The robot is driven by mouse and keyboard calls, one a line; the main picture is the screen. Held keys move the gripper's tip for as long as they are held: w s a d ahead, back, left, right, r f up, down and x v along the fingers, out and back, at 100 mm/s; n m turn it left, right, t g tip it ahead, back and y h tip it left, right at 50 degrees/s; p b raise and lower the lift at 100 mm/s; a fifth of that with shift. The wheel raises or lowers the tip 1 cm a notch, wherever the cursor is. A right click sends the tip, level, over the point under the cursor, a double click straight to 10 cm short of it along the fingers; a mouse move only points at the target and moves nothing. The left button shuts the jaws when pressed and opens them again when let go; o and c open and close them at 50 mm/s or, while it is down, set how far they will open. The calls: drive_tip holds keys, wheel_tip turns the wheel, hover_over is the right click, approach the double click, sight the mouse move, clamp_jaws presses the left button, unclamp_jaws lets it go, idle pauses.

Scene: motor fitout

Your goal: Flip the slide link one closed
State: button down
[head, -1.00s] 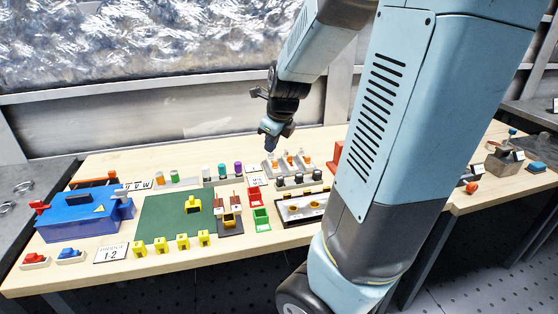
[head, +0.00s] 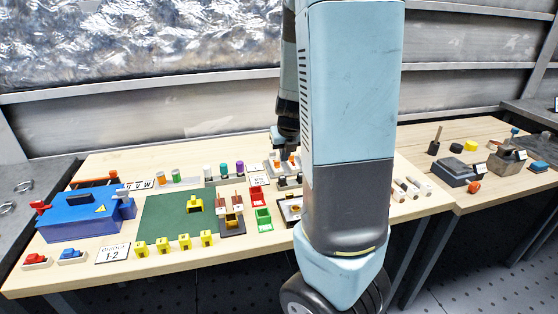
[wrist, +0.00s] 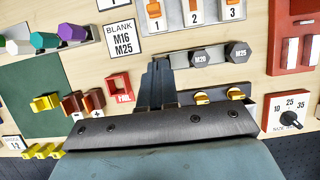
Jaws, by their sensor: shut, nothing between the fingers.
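The slide link block shows at the top of the wrist view, with white plates marked 1, 2 and 3. Slide link one (wrist: 154,10) is the orange slider on plate 1, cut by the upper frame edge. Sliders two (wrist: 193,6) and three are beside it to the right. Whether link one is open or closed I cannot tell. My gripper (wrist: 158,68) is shut and empty, its fingertips in the picture below plate 1 and apart from it. In the head view the block (head: 271,170) is partly hidden by my arm.
A BLANK M16 M25 card (wrist: 123,39) and a red tray (wrist: 119,87) lie to the left. A red panel with a dial (wrist: 289,119) is at the right.

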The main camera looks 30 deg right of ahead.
sight(278, 167)
drive_tip(key=shift+x, duration=3.15)
drive_tip(key=shift+w+d+f, duration=0.1)
drive_tip(key=shift+w+d, duration=0.1)
drive_tip(key=shift+w, duration=0.45)
drive_tip(key=shift+w+d+r, duration=0.1)
drive_tip(key=shift+w+d, duration=0.1)
drive_tip(key=shift+w, duration=0.45)
drive_tip(key=shift+w+d+f, duration=0.1)
drive_tip(key=shift+w+d, duration=0.1)
drive_tip(key=shift+w, duration=0.4)
